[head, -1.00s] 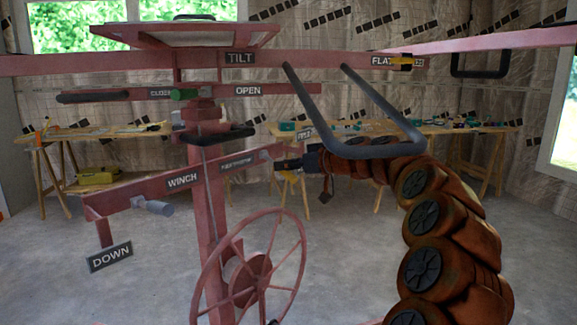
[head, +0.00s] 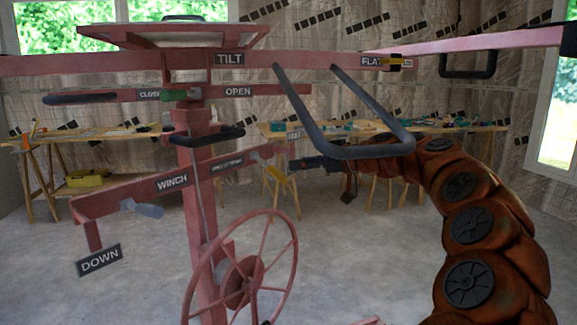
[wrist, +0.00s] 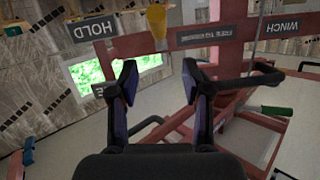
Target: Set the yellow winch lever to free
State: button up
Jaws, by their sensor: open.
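The yellow winch lever (head: 275,173) sits at the right end of the red winch bar (head: 130,192) in the head view and slants down to the right. In the wrist view the lever (wrist: 157,22) shows at the top, between a HOLD sign (wrist: 92,29) and a small dark label; that picture is upside down. My gripper (head: 299,164) is just right of the lever in the head view. In the wrist view my gripper (wrist: 158,75) is open with nothing between its fingers, and the lever lies beyond the tips.
A red handwheel (head: 242,280) is below the winch bar. A grey-blue tube handle (head: 345,150) passes in front of my wrist. Tables (head: 405,132) stand behind.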

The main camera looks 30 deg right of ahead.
jog(key=shift+v, duration=1.8)
